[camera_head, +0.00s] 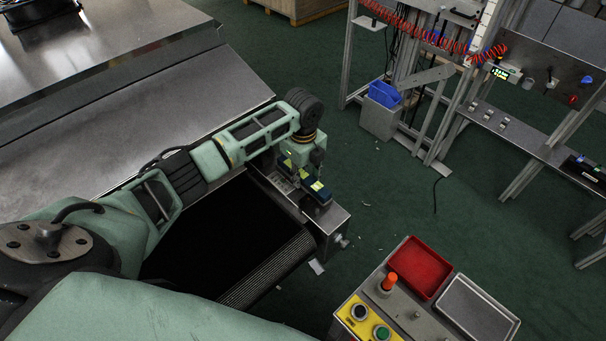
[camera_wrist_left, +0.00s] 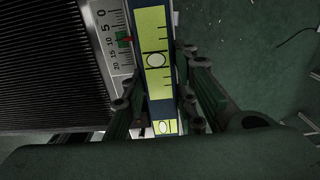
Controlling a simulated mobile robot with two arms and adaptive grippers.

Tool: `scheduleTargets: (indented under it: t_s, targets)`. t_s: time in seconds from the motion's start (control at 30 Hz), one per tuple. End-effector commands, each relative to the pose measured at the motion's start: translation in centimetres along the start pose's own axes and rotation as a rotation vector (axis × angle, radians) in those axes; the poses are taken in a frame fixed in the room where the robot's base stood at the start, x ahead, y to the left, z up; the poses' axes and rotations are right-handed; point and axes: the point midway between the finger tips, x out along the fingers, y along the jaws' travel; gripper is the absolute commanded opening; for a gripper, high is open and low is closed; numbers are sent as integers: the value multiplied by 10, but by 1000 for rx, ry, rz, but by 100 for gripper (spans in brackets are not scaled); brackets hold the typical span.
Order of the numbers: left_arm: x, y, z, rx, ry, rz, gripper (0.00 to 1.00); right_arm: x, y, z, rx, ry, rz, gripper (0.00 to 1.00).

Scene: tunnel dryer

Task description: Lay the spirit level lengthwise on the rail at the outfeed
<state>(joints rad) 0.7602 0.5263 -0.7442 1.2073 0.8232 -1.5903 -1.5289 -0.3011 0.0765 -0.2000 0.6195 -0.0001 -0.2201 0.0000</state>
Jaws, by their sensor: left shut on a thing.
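The spirit level (camera_wrist_left: 155,60) is blue with yellow-green vial windows. In the head view its blue end (camera_head: 318,194) shows below my left gripper (camera_head: 305,178). In the wrist view the fingers of my left gripper (camera_wrist_left: 163,95) are shut on it, one on each side. The metal rail (camera_head: 333,218) at the outfeed lies under and beside the level. In the wrist view a metal strip with a printed scale (camera_wrist_left: 112,40) and a small red-green marker runs nearly parallel, just left of the level. I cannot tell whether the level touches the rail. My right gripper is not seen.
The dark belt (camera_head: 205,235) ends at a ridged roller edge left of the rail. A control box with an orange-topped beacon (camera_head: 388,282), buttons, a red tray (camera_head: 419,267) and a grey tray (camera_head: 477,309) stands front right. Green floor (camera_head: 400,200) is open beyond the rail.

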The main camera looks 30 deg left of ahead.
Motion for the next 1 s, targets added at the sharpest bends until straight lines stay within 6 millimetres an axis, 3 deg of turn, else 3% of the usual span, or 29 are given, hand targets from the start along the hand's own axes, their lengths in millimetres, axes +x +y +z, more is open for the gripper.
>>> scheduleTargets:
  t_s: [0.1,0.13,0.3,0.73,1.0]
  targets:
    - [2,-1,0,0,0,-2,0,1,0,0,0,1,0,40]
    - [3,0,0,0,0,0,29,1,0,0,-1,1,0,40]
    - [2,0,0,0,0,0,44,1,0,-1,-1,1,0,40]
    - [-6,-1,0,0,0,-2,45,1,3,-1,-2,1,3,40]
    - [-58,-1,1,1,-1,-5,45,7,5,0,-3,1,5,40]
